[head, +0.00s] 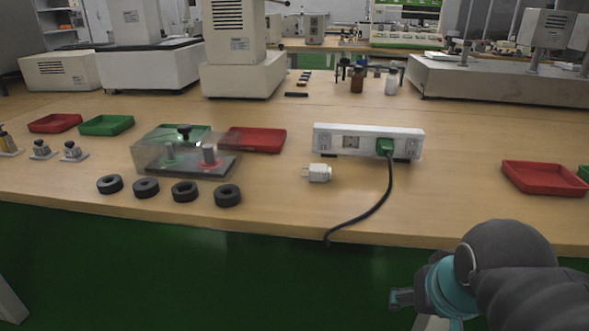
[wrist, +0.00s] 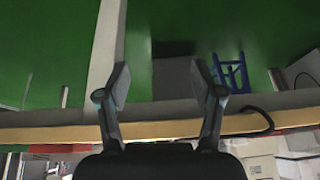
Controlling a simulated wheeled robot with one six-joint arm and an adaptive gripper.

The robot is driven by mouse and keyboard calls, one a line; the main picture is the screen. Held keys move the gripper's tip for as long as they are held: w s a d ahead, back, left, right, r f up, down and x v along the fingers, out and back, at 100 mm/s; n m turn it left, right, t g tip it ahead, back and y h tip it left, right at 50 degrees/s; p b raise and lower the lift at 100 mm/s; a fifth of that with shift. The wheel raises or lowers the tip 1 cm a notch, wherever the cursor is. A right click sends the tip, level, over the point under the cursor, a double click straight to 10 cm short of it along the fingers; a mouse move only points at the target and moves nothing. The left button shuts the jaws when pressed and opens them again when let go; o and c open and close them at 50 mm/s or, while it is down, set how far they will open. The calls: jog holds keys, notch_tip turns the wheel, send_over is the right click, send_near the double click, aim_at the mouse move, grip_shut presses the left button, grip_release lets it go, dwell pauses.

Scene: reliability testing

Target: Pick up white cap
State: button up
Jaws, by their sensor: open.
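No separate white cap is plain to see. A small white plug-like piece with prongs (head: 318,173) lies on the wooden table, left of the power strip's cord. A small white bottle (head: 392,83) stands farther back beside a brown bottle (head: 358,81); their caps are too small to make out. My gripper (head: 401,298) is low at the right, in front of the table's front edge and well away from these things. In the wrist view my gripper (wrist: 160,84) has its fingers apart with nothing between them.
A white power strip (head: 345,142) has a green plug (head: 384,147) and a black cord hanging to the front edge. A clear-covered box (head: 180,152), several black rings (head: 146,187) and red and green trays stand left. A red tray (head: 540,177) is right. Machines line the back.

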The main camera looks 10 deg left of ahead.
jog(key=w+a+r+m+g+p, duration=0.1)
jog(key=w+a+r+m+g, duration=0.1)
jog(key=w+a+r+m, duration=0.6)
jog(key=w+a+r+m+g+p, duration=0.2)
jog(key=w+r+m, duration=0.2)
jog(key=w+r, duration=0.85)
jog(key=m+g+b, duration=0.1)
jog(key=m+b, duration=0.2)
jog(key=m, duration=0.2)
send_over(319, 167)
jog(key=f, duration=0.7)
jog(key=shift+w+f, duration=0.2)
jog(key=shift+w, duration=0.05)
jog(key=shift+s+f+b, duration=0.15)
jog(key=shift+f+b, duration=0.2)
jog(key=shift+f, duration=0.95)
jog(key=shift+s+f+b, duration=0.1)
jog(key=shift+f+b, duration=0.2)
jog(key=shift+f, duration=1)
jog(key=c, duration=1)
